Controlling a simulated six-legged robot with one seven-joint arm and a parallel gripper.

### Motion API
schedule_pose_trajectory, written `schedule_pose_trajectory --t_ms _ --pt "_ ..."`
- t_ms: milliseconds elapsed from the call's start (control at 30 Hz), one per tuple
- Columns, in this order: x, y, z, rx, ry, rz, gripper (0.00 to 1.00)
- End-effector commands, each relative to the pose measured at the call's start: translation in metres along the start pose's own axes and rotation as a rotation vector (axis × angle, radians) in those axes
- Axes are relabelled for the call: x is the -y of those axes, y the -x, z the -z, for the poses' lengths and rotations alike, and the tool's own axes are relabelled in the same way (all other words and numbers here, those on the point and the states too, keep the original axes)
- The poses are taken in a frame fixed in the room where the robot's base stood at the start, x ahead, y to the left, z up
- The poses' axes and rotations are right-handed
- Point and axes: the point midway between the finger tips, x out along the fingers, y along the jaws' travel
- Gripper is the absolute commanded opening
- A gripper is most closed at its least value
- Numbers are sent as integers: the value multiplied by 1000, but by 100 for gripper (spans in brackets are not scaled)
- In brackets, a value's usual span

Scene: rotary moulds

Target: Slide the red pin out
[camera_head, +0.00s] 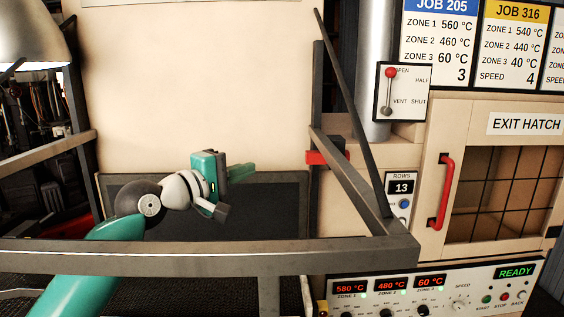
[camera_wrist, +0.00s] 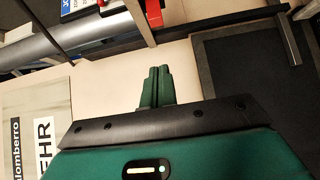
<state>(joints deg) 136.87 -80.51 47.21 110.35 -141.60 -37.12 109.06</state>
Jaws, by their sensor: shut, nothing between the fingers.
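The red pin (camera_head: 328,157) shows in the head view as a short red bar at the upright dark post, by the upper end of the slanting rail. It sticks out to the left of the post. My gripper (camera_head: 245,171) is to the left of the pin and slightly lower, apart from it, with its green fingers pointing right. The fingers are shut with nothing between them; they also show shut in the wrist view (camera_wrist: 157,74).
A dark metal rail (camera_head: 200,258) crosses in front of my arm and meets the slanting rail (camera_head: 355,185). A dark panel (camera_head: 280,215) is behind my gripper. A red-handled exit hatch (camera_head: 443,190) and a control panel (camera_head: 440,288) are at right. Between gripper and pin looks clear.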

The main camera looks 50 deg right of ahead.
Motion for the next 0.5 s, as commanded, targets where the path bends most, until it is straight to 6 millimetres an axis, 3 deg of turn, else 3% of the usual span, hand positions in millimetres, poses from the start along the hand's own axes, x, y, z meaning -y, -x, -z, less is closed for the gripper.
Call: schedule_pose_trajectory --t_ms 167,500 --pt "0 -17 1 0 0 3 0" --pt "1 -82 3 -1 -2 5 0"
